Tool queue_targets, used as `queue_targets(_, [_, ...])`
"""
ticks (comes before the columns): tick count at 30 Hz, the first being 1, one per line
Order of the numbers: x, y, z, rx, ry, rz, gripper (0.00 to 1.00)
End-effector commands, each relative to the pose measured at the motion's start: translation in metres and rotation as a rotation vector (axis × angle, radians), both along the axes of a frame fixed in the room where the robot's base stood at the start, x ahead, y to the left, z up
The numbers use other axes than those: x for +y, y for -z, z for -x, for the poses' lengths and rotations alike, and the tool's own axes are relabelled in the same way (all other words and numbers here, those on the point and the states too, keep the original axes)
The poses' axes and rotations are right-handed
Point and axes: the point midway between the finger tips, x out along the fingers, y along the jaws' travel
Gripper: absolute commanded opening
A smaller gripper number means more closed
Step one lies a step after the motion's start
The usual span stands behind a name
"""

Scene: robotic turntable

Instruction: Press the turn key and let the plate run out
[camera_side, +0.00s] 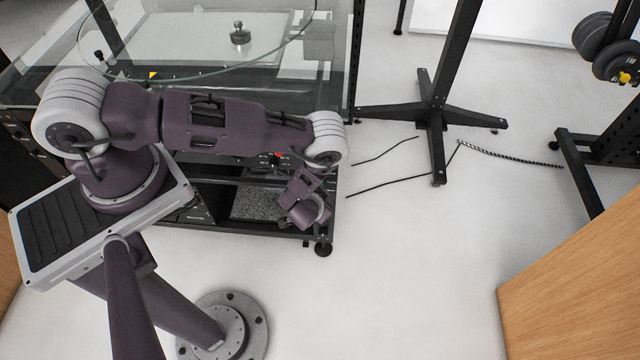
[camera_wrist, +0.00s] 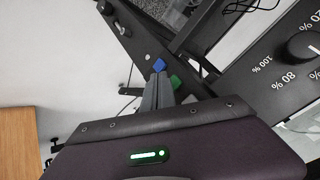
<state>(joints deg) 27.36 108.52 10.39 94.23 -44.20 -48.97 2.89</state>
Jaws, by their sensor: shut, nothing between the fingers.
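In the wrist view a dark panel carries a blue key (camera_wrist: 159,65) and a green key (camera_wrist: 175,81); I cannot read which is the turn key. My gripper (camera_wrist: 159,78) is shut and empty, with its fingertips at these two keys. Whether they touch or press a key I cannot tell. In the side view my gripper's body (camera_side: 304,205) hangs in front of the cabinet, and the keys are hidden there. A clear round plate (camera_side: 200,80), seen by its curved rim, lies on top, with a yellow marker (camera_side: 153,75) near its edge.
A black dial (camera_wrist: 305,46) with percent marks is on the panel at right. A small metal weight (camera_side: 240,34) stands on the table top. A black stand (camera_side: 432,115) and loose cables are right of the cabinet. The floor in front is clear.

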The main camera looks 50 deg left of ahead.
Motion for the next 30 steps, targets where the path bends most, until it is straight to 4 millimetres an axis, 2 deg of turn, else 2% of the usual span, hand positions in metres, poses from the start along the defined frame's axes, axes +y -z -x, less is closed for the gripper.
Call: queue_targets(30, [0.0084, 0.0000, -0.0085, 0.000, 0.000, 0.000, 0.00])
